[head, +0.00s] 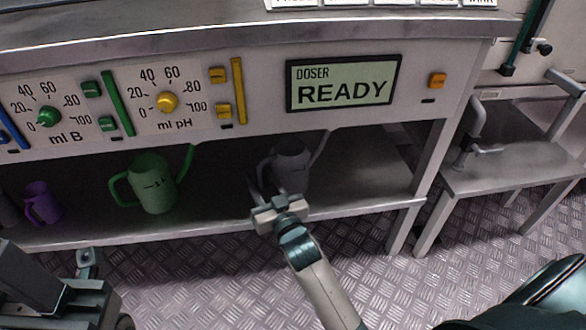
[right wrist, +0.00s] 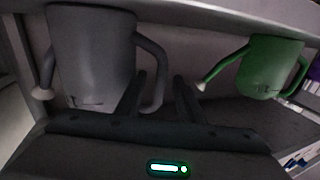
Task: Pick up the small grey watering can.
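The small grey watering can (head: 291,165) stands upright on the shelf under the doser panel. It also shows large in the right wrist view (right wrist: 92,50), with its handle (right wrist: 158,80) on the right side and its spout on the left. My right gripper (head: 268,187) reaches in at the can's handle side. Its fingers (right wrist: 160,80) are apart, with the handle seen between them; I cannot tell how deep it sits.
A green watering can (head: 153,184) stands left of the grey one, and a purple can (head: 43,203) farther left. The counter's underside and shelf edge (head: 350,208) bound the space. The shelf right of the grey can is clear. A metal side table (head: 520,160) stands at right.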

